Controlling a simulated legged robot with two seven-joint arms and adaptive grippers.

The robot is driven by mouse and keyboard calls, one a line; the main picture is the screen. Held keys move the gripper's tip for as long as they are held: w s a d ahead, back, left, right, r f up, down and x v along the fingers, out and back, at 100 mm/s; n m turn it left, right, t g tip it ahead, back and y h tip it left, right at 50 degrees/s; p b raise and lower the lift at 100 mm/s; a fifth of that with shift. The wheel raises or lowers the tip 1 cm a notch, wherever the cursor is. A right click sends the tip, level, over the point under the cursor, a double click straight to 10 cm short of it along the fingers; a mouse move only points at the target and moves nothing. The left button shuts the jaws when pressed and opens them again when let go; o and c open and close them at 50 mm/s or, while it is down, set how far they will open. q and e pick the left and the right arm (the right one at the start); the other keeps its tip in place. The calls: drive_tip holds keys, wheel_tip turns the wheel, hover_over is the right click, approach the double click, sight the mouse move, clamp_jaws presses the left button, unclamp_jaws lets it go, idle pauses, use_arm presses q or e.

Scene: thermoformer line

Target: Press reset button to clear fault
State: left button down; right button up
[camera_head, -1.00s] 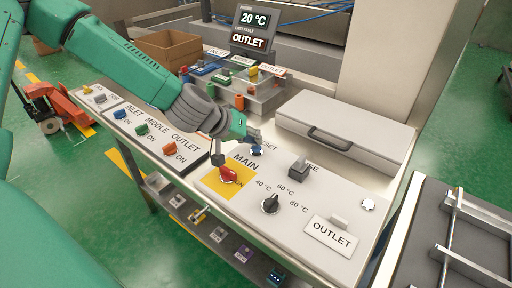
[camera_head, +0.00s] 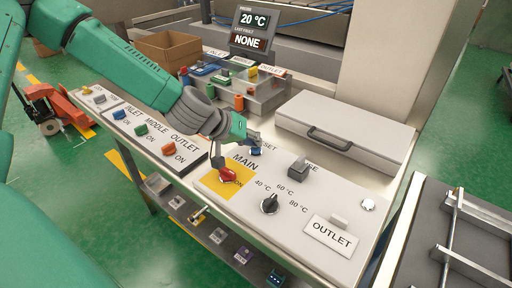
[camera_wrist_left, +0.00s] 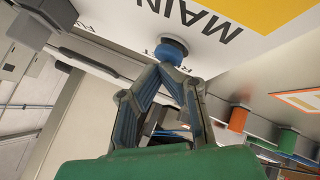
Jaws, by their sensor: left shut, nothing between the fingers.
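The blue reset button (camera_head: 256,150) sits on the white main panel (camera_head: 222,202), beside the partly covered "RESET" label. It also shows in the left wrist view (camera_wrist_left: 172,47). My left gripper (camera_head: 252,139) is shut and empty, with its fingertips right at the button. In the left wrist view the closed fingertips (camera_wrist_left: 166,62) meet the button's edge; I cannot tell how far it is pushed in. The display (camera_head: 252,30) at the back reads 20 °C and last fault "NONE". My right gripper is not in view.
A red switch (camera_head: 228,174) on a yellow plate, a black temperature knob (camera_head: 270,204) and a grey switch (camera_head: 298,167) are near the button. A lidded grey case (camera_head: 345,140) stands behind. Inlet, middle and outlet switches (camera_head: 141,130) are to the left.

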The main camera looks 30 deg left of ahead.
sight(255, 149)
use_arm(q)
drive_tip(key=shift+f, duration=0.1)
idle(0.3)
drive_tip(key=shift+d+r+p, duration=0.1)
drive_tip(key=shift+r+p, duration=0.75)
drive_tip(key=shift+r, duration=0.15)
wheel_tip(255, 149, up, 5)
drive_tip(key=p, duration=0.4)
drive_tip(key=shift+p, duration=0.4)
drive_tip(key=shift+f, duration=0.1)
